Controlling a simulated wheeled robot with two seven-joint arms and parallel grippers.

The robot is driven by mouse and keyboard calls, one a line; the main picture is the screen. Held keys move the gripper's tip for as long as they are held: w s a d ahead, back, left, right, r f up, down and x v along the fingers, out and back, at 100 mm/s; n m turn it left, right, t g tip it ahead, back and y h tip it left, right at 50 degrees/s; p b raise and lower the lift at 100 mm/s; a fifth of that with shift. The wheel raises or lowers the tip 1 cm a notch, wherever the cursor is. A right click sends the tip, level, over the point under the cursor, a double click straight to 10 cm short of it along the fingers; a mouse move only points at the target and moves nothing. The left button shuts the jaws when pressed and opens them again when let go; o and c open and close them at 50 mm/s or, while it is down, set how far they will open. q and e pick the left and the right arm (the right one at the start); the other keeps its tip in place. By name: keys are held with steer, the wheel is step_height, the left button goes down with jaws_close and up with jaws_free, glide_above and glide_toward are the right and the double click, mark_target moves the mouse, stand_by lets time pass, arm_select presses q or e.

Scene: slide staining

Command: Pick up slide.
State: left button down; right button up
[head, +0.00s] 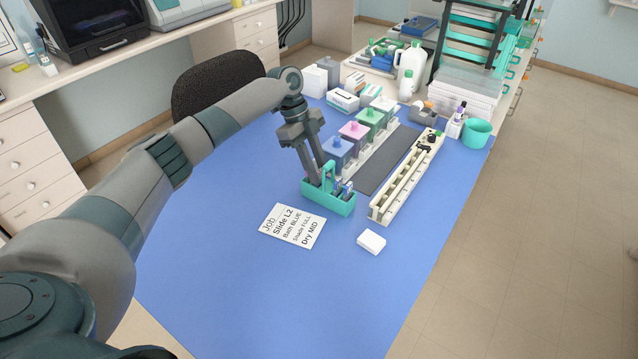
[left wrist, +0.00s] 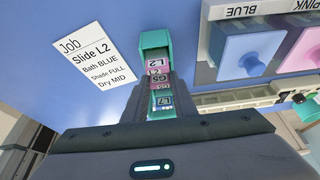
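A teal slide rack (head: 340,206) stands on the blue mat and holds several slides (head: 346,188). In the left wrist view the rack (left wrist: 153,42) shows slide labels in a row: the L2 slide (left wrist: 158,62) at the far end, then pink ones reading G5, then a blue L7 label (left wrist: 164,101) nearest. My left gripper (head: 318,181) points down at the rack, its fingers apart. In the left wrist view the labels lie between the dark fingers; whether the fingers touch a slide is hidden. My right gripper is out of view.
A job card (head: 292,226) reads Slide L2, Bath BLUE, Shade FULL, Dry MID. Blue, pink and green lidded baths (head: 336,154) stand behind the rack. A long cream slotted holder (head: 405,183) is to the right, a small white block (head: 371,242) in front. The front mat is clear.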

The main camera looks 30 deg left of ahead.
arm_select(q)
steer(key=shift+r, duration=0.15)
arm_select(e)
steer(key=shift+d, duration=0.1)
